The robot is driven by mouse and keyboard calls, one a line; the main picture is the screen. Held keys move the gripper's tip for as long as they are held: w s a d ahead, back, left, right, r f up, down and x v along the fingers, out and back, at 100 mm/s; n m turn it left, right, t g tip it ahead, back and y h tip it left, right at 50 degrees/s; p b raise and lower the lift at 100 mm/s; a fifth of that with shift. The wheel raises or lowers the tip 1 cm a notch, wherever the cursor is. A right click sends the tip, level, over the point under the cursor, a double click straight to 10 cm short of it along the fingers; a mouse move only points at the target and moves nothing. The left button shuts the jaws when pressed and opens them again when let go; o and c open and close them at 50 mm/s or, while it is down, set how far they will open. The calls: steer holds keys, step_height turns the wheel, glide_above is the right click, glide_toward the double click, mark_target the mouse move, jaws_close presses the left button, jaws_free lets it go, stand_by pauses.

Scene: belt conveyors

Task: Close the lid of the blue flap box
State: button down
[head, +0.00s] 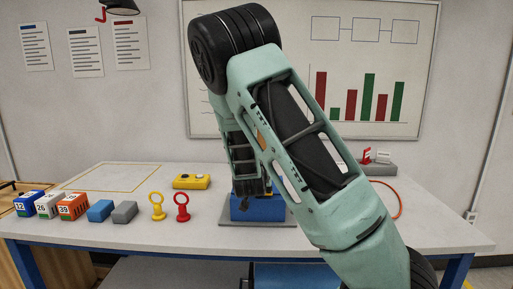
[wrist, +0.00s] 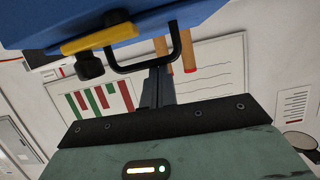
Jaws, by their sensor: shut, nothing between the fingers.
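The blue flap box (head: 257,209) stands on a grey plate (head: 288,220) on the table, mostly hidden behind my arm in the head view. In the wrist view a blue body (wrist: 200,12) fills the top, with a yellow strip (wrist: 98,39), a black knob (wrist: 90,67) and a black loop handle (wrist: 130,67). I cannot tell how far the lid is open. My gripper (wrist: 160,75) is shut and empty, its fingers beside the handle in the picture; contact is not clear. In the head view its fingertips are hidden.
Numbered cubes (head: 72,206), a blue block (head: 100,211), a grey block (head: 124,212), yellow (head: 157,208) and red (head: 182,208) ring pieces and a yellow button box (head: 191,181) stand left of the box. A red cable (head: 399,200) lies at right. The front-right table is clear.

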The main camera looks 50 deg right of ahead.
steer(key=shift+s+a+f, duration=0.15)
steer(key=shift+f, duration=0.25)
steer(key=shift+s+a+f, duration=0.15)
steer(key=shift+f, duration=0.2)
steer(key=shift+a, duration=0.2)
steer(key=r+v, duration=0.1)
steer(key=v, duration=1)
steer(key=shift+r, duration=0.3)
